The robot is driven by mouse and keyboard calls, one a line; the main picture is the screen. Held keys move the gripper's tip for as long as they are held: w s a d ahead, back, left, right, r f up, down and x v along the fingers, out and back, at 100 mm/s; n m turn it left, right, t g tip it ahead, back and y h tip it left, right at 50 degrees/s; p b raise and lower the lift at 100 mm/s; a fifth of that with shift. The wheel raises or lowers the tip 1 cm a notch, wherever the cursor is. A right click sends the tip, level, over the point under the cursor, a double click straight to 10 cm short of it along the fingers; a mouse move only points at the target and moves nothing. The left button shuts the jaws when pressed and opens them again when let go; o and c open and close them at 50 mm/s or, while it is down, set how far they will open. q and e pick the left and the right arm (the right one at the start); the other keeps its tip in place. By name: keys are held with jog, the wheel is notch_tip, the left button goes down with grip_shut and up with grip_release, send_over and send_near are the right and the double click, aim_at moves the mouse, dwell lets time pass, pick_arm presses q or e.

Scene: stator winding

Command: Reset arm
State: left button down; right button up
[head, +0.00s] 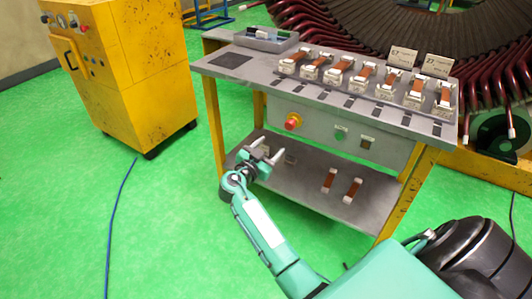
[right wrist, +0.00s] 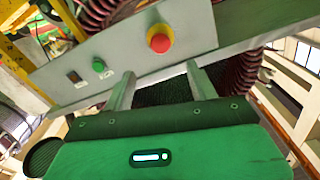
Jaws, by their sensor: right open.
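My right arm (head: 262,235) reaches in from the bottom of the head view. My right gripper (head: 270,148) is in front of the left part of the workbench (head: 225,65), below the tabletop and close to the lower shelf. Its two fingers are spread apart with nothing between them. In the right wrist view the open fingers (right wrist: 161,68) point toward the bench's front panel (right wrist: 130,57). I cannot tell from these views whether they touch the bench. My left gripper is not in view.
The panel carries a red emergency button (head: 293,121) and a green button (head: 341,133). Several copper-coloured coil pieces (head: 334,72) stand on the tabletop, beside a grey bin (head: 266,39). Two more pieces (head: 352,190) lie on the lower shelf (head: 310,185). A yellow cabinet (head: 140,70) stands left; green floor is open between.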

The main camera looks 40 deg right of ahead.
dwell(0.4)
